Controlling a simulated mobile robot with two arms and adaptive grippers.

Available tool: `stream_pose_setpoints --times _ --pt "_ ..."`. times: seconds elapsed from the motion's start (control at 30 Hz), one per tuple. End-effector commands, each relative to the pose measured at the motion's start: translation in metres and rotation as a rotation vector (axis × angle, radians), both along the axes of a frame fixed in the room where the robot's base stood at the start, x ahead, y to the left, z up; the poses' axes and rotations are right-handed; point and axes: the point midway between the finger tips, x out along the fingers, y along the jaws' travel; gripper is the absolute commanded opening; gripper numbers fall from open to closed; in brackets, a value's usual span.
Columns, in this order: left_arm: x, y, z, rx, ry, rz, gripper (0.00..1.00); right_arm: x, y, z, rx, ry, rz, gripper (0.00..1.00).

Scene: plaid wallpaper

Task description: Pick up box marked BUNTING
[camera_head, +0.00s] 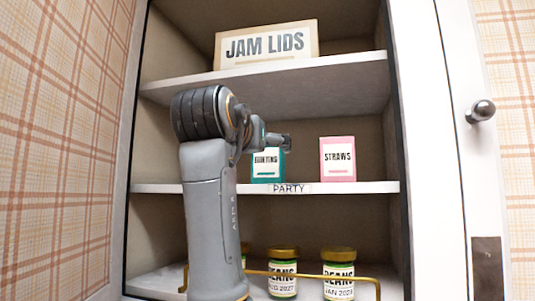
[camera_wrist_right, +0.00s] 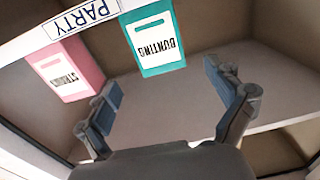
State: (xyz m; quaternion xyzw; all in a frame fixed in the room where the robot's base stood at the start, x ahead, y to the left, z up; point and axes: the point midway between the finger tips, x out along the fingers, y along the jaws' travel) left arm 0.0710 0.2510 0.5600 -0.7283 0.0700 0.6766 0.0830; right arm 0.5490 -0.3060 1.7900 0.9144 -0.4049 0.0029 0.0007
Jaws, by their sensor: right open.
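The teal box marked BUNTING (camera_head: 268,166) stands upright on the middle shelf in the head view. My gripper hides part of its top there. My right gripper (camera_wrist_right: 163,88) is open and empty, with one finger toward each side of the box. The box lies beyond the fingertips, and I see no contact. In the head view the right gripper (camera_head: 277,140) is small and near the box's top. My left gripper is not in view.
A pink STRAWS box (camera_head: 338,160) stands right of the BUNTING box with a gap between. The PARTY label (camera_head: 289,188) is on the shelf's front edge. A JAM LIDS box (camera_head: 266,45) sits on the shelf above. BEANS jars (camera_head: 338,274) stand below behind a brass rail (camera_head: 310,275).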

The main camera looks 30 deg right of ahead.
Motion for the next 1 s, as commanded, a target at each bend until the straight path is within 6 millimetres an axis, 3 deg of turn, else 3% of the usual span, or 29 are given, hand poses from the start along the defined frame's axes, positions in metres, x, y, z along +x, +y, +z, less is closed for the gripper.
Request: stream_pose_setpoints --times 0.17,0.47,0.87,1.0 --pt "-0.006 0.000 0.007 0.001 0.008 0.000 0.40 0.008 -0.009 0.001 0.000 0.001 0.000 0.92" --pt "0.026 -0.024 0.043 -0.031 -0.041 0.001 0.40 0.031 -0.034 0.009 0.001 0.003 -0.002 0.92" --pt "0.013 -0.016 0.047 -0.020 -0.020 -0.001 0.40 0.042 -0.045 0.004 0.000 0.001 0.000 0.92" --pt "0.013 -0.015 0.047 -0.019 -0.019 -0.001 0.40 0.042 -0.045 0.004 0.000 0.001 0.000 0.66"
